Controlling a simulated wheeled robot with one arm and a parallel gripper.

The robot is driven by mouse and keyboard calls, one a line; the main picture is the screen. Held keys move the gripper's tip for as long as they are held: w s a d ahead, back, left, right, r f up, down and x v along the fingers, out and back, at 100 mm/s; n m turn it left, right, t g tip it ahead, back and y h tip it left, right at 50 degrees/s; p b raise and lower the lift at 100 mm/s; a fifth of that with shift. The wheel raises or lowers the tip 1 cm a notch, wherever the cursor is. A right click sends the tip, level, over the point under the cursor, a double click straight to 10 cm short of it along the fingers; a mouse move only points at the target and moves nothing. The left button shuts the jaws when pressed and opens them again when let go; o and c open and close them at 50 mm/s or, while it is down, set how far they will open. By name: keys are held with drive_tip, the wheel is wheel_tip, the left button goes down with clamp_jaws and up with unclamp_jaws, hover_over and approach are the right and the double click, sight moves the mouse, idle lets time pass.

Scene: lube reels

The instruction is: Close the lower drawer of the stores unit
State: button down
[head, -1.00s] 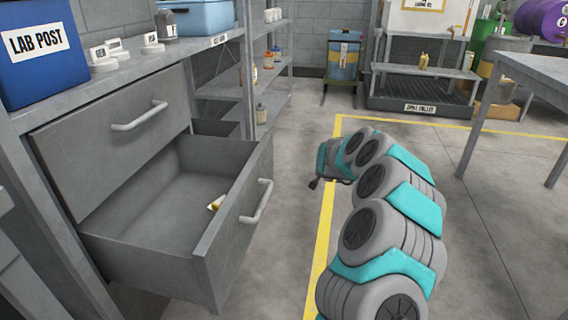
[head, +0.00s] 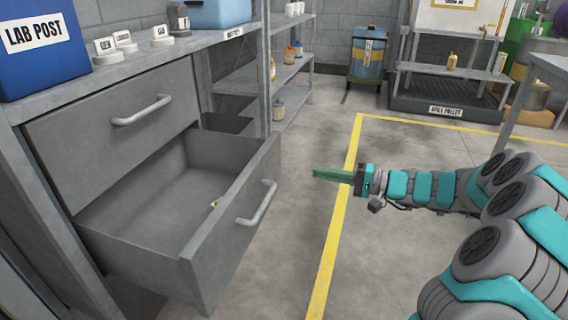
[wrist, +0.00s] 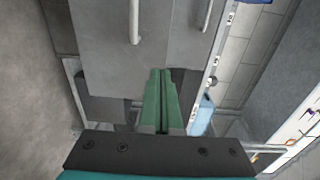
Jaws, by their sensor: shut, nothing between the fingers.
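The stores unit's lower drawer (head: 230,215) is pulled well out in the head view, with a bar handle (head: 257,203) on its front. A small yellowish item (head: 214,203) shows inside it, mostly hidden by the drawer front. The upper drawer (head: 118,120) is shut. My gripper (head: 316,173) is shut and empty, to the right of the lower drawer's front and apart from it, pointing left toward it. In the wrist view, the green fingers (wrist: 160,75) are together, and grey drawer fronts with the lower drawer's handle (wrist: 134,22) show beyond them.
The worktop carries a blue LAB POST box (head: 42,45) and small labelled blocks (head: 123,42). Shelving (head: 290,70) with bottles stands behind the unit. A spill pallet (head: 445,108) is at the back. The floor right of the drawer is clear, with a yellow line (head: 335,235).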

drive_tip(key=p, duration=0.1)
approach(261, 162)
drive_tip(key=x, duration=0.6)
drive_tip(key=shift+w+a+f, duration=0.15)
drive_tip(key=shift+w+a, duration=0.1)
drive_tip(key=shift+w, duration=0.05)
drive_tip(key=shift+a, duration=0.1)
drive_tip(key=b+x, duration=0.7)
drive_tip(key=x, duration=2.2)
drive_tip(key=shift+a+r, duration=0.35)
drive_tip(key=shift+r, duration=0.15)
drive_tip(key=shift+s+r, duration=0.1)
